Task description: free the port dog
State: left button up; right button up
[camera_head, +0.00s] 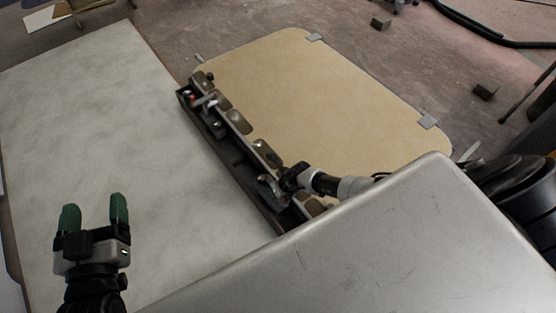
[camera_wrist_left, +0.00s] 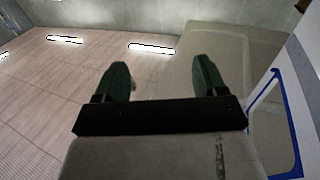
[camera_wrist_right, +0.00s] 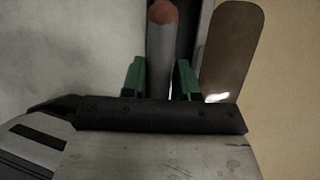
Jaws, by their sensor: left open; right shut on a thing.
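My right gripper (camera_wrist_right: 160,65) is shut on a grey bar with a reddish-brown rounded tip (camera_wrist_right: 161,40), which stands between its green fingers in the right wrist view. In the head view my right gripper (camera_head: 289,180) is at the near end of a long dark tray (camera_head: 236,158), and its fingers are too small to make out. At the tray's far end is a small fitting with a reddish part (camera_head: 195,99). I cannot tell which piece is the port dog. My left gripper (camera_head: 94,212) is open and empty above the pale board, away from the tray.
A tan panel with rounded corners (camera_head: 310,90) lies right of the tray, with grey clips (camera_head: 427,121) on its edge. A pale mottled board (camera_head: 90,110) lies left, mostly clear. A large grey metal surface (camera_head: 360,255) fills the near right. Small dark blocks (camera_head: 485,92) lie on the floor.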

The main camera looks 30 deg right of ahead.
jog(key=shift+s+a+f, duration=0.1)
jog(key=shift+s+a, duration=0.05)
jog(key=shift+a, duration=0.15)
jog(key=o, duration=0.8)
jog(key=shift+o, duration=0.2)
jog(key=shift+d, duration=0.15)
